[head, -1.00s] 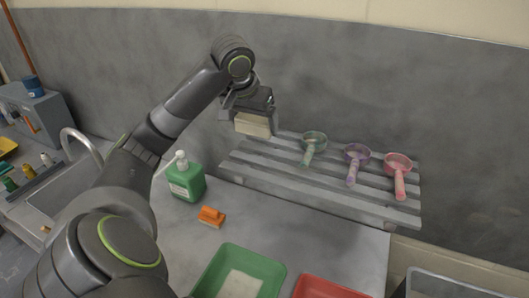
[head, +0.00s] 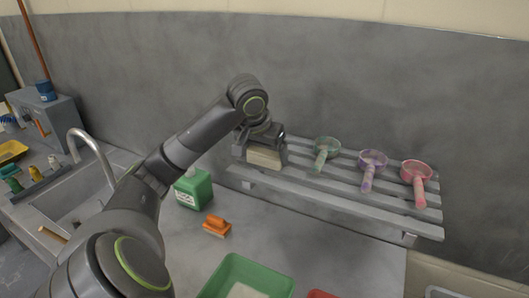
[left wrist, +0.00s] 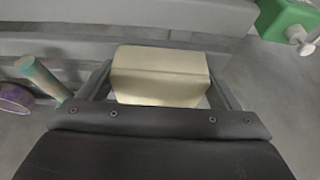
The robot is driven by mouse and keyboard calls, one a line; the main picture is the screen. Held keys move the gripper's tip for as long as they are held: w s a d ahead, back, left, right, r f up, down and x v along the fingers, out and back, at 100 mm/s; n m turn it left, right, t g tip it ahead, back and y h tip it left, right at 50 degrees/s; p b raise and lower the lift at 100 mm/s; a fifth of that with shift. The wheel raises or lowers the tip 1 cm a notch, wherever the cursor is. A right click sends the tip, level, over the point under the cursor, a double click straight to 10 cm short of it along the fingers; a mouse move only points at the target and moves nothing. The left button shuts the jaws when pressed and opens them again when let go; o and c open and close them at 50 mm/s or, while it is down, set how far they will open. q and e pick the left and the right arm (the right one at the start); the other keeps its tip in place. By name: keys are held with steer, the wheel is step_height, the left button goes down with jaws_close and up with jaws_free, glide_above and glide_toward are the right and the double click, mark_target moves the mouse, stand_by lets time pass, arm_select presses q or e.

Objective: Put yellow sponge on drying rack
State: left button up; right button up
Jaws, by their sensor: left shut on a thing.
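The yellow sponge (head: 264,157) is a pale cream-yellow block. It also shows in the left wrist view (left wrist: 160,75) between two fingers. My left gripper (head: 263,150) is shut on it, at the left end of the drying rack. The drying rack (head: 330,203) is a grey slatted shelf against the wall. The sponge is over or at its slats; I cannot tell whether it touches them. My right gripper is not in view.
Green (head: 325,150), purple (head: 371,163) and red (head: 416,174) handled scoops or strainers lie on the rack, right of the sponge. A green tub (head: 244,270) is in front.

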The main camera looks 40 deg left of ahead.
arm_select(q)
steer(key=shift+f, duration=0.15)
steer(key=o, duration=0.7)
steer(key=v, duration=0.2)
steer(key=shift+r, duration=0.45)
steer(key=p+v, duration=0.3)
steer(key=v, duration=0.6)
steer(key=shift+s+d+r+p, duration=0.1)
steer(key=shift+s+r+p, duration=0.1)
steer(key=shift+p, duration=0.15)
